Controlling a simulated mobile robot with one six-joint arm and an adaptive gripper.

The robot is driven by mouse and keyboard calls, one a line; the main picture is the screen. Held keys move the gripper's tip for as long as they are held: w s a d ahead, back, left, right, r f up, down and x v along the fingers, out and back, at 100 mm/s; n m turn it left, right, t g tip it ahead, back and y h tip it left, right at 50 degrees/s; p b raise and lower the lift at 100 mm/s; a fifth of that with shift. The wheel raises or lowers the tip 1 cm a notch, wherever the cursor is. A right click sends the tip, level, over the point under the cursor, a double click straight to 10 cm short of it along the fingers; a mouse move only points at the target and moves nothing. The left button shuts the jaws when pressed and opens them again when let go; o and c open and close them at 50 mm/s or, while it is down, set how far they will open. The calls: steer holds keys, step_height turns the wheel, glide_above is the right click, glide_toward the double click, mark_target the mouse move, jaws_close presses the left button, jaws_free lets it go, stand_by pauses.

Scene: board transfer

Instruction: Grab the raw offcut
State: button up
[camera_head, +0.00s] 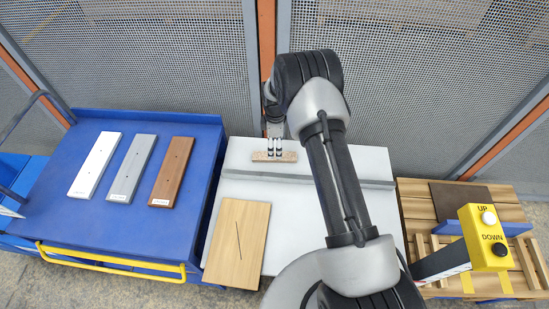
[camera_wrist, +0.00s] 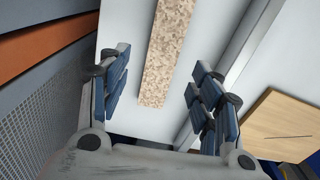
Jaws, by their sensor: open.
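The raw offcut (camera_head: 262,156) is a short speckled tan strip like chipboard. It lies flat on the white table behind the grey rail. In the wrist view the offcut (camera_wrist: 165,55) runs from the top edge down toward the space between my fingers. My gripper (camera_head: 274,147) is over the offcut in the head view and hides part of it. In the wrist view my gripper (camera_wrist: 160,100) is open, with a blue-padded finger on each side. Nothing is between the pads, and the offcut's near end lies just beyond them.
The grey rail (camera_head: 378,184) crosses the white table (camera_head: 376,160). A wooden board with a dark line (camera_head: 238,243) lies at front left. A blue cart (camera_head: 60,205) at left carries white, grey and brown boards. A yellow UP/DOWN button box (camera_head: 484,237) and wooden pallets stand at right.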

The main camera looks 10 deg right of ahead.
mark_target(275, 155)
step_height(275, 155, down, 5)
steer(key=shift+s+a+f+b, duration=0.1)
steer(key=shift+b, duration=0.75)
steer(key=shift+c, duration=0.3)
steer(key=c, duration=1.1)
steer(key=shift+r, duration=0.2)
